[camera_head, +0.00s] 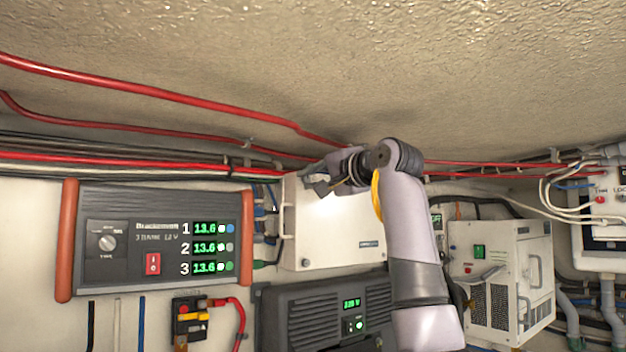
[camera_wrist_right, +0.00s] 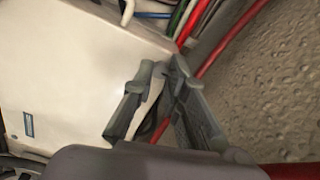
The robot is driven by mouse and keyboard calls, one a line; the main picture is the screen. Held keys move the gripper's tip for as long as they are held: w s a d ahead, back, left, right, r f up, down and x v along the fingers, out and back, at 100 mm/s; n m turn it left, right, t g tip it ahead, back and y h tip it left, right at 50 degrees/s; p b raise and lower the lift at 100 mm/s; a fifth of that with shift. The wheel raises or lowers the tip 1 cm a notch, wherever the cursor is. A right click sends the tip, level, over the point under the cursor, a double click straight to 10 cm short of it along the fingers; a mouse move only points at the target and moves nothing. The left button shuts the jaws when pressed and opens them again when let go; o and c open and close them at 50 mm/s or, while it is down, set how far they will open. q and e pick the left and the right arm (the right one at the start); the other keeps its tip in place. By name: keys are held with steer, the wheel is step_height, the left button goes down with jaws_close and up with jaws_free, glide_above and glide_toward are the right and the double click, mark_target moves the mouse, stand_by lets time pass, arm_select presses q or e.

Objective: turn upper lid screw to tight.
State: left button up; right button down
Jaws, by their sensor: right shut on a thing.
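The white box (camera_head: 325,240) with a flat lid is fixed to the wall in the middle of the head view; its lid also fills the left of the right wrist view (camera_wrist_right: 70,75). My right gripper (camera_head: 318,180) is at the box's upper left edge, with its arm rising in front of the box's right side. In the right wrist view its fingers (camera_wrist_right: 161,76) close around something small at the lid's edge, which fits the upper lid screw. The screw itself is hidden by the fingers, so its angle cannot be told. My left gripper is out of view.
Red cables (camera_head: 180,97) run just above the box, close to the gripper, under a rough ceiling (camera_head: 330,60). A charger panel (camera_head: 130,265) is on the left, a dark inverter (camera_head: 310,318) below, and a vented white cabinet (camera_head: 495,265) on the right.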

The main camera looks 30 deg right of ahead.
steer(key=shift+r, duration=0.1)
steer(key=c, duration=1.6)
jaws_free()
steer(key=shift+d, duration=0.1)
steer(key=s, duration=0.4)
steer(key=s+d, duration=0.1)
steer(key=s, duration=0.7)
steer(key=shift+d, duration=0.3)
